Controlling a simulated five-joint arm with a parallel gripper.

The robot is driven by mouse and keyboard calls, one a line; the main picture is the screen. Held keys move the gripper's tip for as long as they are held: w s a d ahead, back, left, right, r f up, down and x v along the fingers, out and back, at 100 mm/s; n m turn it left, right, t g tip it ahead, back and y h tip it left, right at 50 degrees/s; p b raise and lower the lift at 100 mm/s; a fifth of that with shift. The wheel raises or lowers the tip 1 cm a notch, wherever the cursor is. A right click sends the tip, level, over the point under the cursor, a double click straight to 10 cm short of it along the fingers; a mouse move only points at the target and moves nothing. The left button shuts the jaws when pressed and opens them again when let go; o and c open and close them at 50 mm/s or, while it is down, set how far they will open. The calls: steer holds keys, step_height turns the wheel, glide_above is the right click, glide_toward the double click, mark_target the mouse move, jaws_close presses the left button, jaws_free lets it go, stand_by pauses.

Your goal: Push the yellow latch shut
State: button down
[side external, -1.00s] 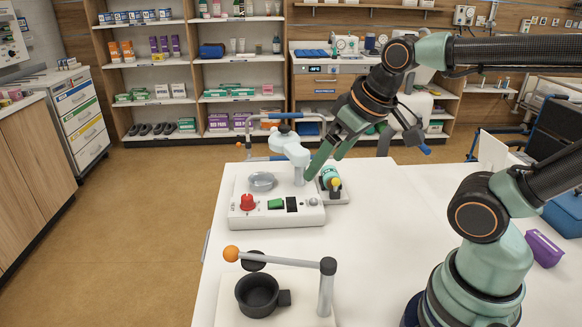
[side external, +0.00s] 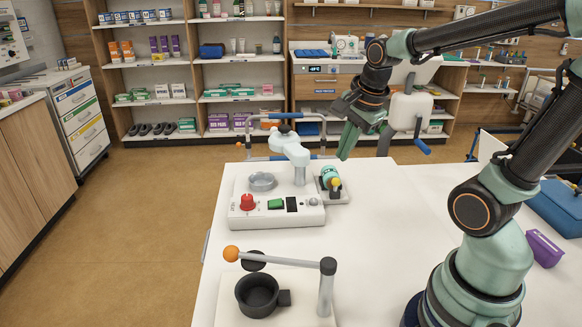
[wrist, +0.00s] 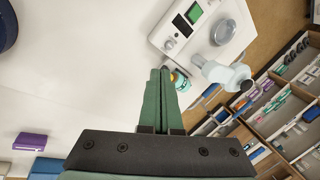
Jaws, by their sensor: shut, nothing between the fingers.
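The yellow latch (side external: 336,184) is a small yellow piece on a round teal fitting (side external: 328,173). The fitting sits on a grey plate at the right side of a white device (side external: 247,215). My gripper (side external: 344,157) is above the table's back edge, a little above and right of the fitting in the side view, apart from it. In the wrist view, my gripper's (wrist: 160,70) two green fingers lie together with nothing between them. The fitting (wrist: 181,82) shows just right of the fingertips there, partly hidden by them. The latch's exact position is too small to tell.
A purple box (side external: 543,248) lies right. The table's middle is clear.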

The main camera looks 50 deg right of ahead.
steer(key=d+f+m, duration=0.2)
steer(key=d+m, duration=0.3)
steer(key=m, duration=0.4)
steer(key=m+g, duration=0.2)
steer(key=m, duration=0.8)
glide_toward(335, 188)
steer(key=s+f, duration=0.3)
steer(key=f, duration=0.2)
steer(key=shift+w+d+f, duration=0.1)
steer(key=shift+w+d, duration=0.35)
steer(key=shift+w, duration=0.4)
steer(key=shift+w+d, duration=0.85)
